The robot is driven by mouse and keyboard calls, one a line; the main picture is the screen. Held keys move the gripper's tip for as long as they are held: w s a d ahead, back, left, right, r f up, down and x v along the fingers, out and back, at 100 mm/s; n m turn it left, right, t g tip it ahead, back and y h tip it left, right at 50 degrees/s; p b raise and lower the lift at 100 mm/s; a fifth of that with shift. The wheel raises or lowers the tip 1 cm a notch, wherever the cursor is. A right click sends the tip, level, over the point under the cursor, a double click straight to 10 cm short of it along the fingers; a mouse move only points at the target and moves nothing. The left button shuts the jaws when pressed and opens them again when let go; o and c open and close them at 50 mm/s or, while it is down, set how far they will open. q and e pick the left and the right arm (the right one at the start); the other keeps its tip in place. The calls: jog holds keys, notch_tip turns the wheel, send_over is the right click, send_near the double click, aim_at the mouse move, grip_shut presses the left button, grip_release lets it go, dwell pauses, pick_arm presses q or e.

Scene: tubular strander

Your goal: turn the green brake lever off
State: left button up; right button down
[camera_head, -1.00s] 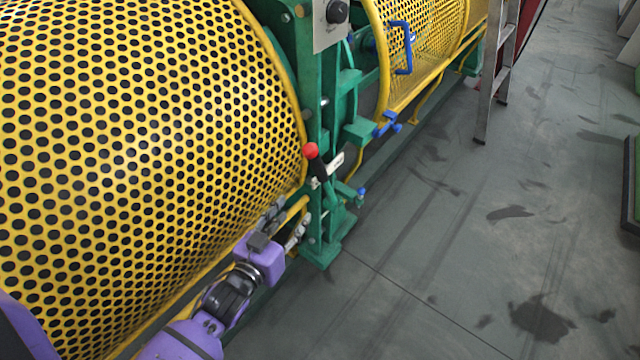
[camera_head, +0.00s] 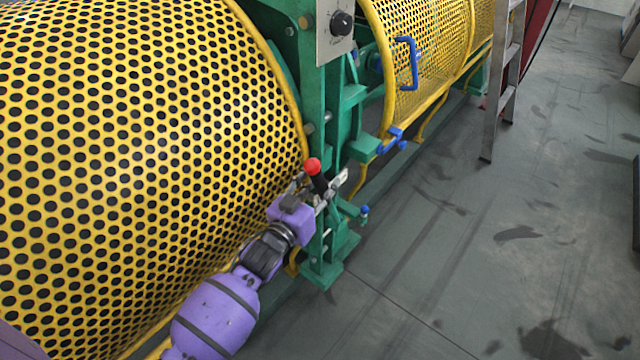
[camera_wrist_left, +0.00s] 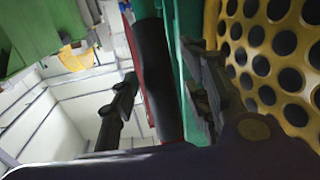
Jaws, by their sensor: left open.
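The brake lever (camera_head: 320,184) has a red ball knob and a black shaft. It stands on the green machine frame (camera_head: 324,240), beside the yellow perforated guard. My left gripper (camera_head: 317,192) is at the lever, just below the red knob, with its jaws open. In the left wrist view, a dark shaft (camera_wrist_left: 156,80), which looks like the lever, stands between the two spread fingers of my left gripper (camera_wrist_left: 160,98). I cannot tell whether either finger touches it. The lever's lower end is hidden behind the gripper. My right gripper is not in view.
The large yellow perforated guard (camera_head: 130,130) fills the left, close to my left arm. A grey control box with a black knob (camera_head: 341,22) is above the lever. A blue-handled guard (camera_head: 425,80) and a ladder (camera_head: 503,95) stand farther back.

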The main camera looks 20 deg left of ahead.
pick_arm(q)
grip_shut()
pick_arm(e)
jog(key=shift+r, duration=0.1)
pick_arm(q)
jog(key=shift+r, duration=0.1)
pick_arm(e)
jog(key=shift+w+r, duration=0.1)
